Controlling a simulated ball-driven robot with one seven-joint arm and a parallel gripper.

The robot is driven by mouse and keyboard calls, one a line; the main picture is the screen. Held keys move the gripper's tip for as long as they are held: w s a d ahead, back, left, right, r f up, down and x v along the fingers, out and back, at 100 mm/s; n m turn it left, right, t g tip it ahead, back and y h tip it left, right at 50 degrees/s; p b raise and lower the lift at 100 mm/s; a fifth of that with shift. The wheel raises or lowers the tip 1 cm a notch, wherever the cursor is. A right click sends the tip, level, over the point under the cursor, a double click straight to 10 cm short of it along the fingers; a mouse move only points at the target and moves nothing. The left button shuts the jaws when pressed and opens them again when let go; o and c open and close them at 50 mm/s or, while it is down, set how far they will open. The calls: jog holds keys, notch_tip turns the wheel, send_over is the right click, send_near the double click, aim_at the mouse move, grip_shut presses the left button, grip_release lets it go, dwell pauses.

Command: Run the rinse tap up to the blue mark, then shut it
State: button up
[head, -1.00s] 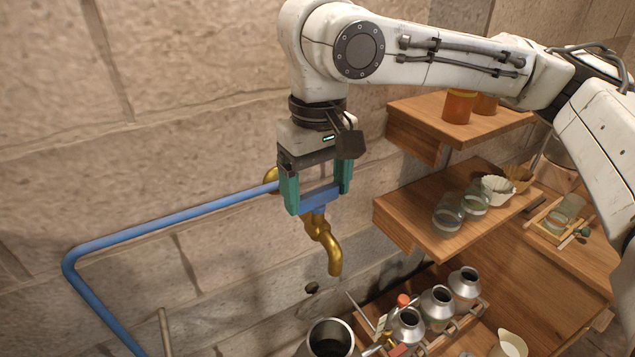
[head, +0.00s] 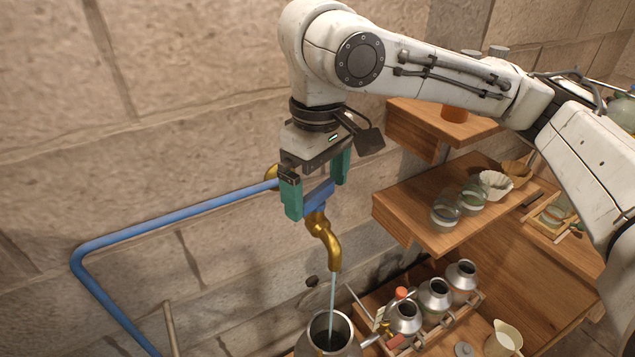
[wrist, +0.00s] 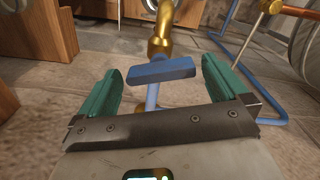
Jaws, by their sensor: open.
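A brass tap (head: 325,240) on the stone wall has a blue lever handle (head: 319,197). A thin stream of water (head: 333,296) runs from its spout into a metal vessel (head: 344,349) below; the blue mark and the water level are not visible. My gripper (head: 317,200) is open, with its green fingers on either side of the blue handle. In the wrist view, the handle (wrist: 160,71) lies between the spread fingers (wrist: 160,88), with a gap visible at each side.
A blue pipe (head: 180,218) runs along the wall to the tap. Wooden shelves (head: 445,235) with glass jars and filters stand at the right. Several metal cans (head: 434,293) sit in a wooden rack below. A pale jug (head: 503,340) stands at the lower right.

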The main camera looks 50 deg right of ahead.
aim_at(317, 190)
jog(key=shift+r, duration=0.1)
notch_tip(317, 190, up, 11)
jog(key=shift+f, duration=0.2)
dwell(6.1)
